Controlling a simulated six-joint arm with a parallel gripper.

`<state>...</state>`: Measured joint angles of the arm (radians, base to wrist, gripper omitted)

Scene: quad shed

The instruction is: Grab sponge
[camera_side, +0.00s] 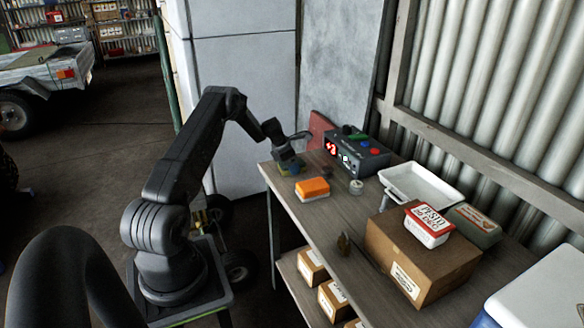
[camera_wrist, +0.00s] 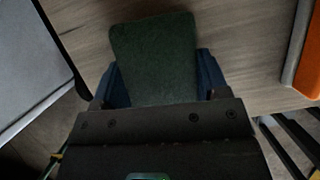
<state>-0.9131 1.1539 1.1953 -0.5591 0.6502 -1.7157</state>
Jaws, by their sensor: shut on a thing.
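My gripper (camera_side: 288,163) is at the far left end of the workbench (camera_side: 330,235), low over its top. In the wrist view its two blue fingers (camera_wrist: 156,85) are shut on a sponge (camera_wrist: 155,55) with a dark green, rough face. The sponge sits between the fingers and sticks out beyond their tips. In the side view the sponge is small and mostly hidden by my gripper. I cannot tell whether it touches the bench.
An orange-topped block with a pale base (camera_side: 312,188) lies right of my gripper. Behind are a device with a red display (camera_side: 358,155) and a white tray (camera_side: 420,185). A cardboard box (camera_side: 420,260) carries a white-and-red tub (camera_side: 428,225). The bench's front middle is fairly clear.

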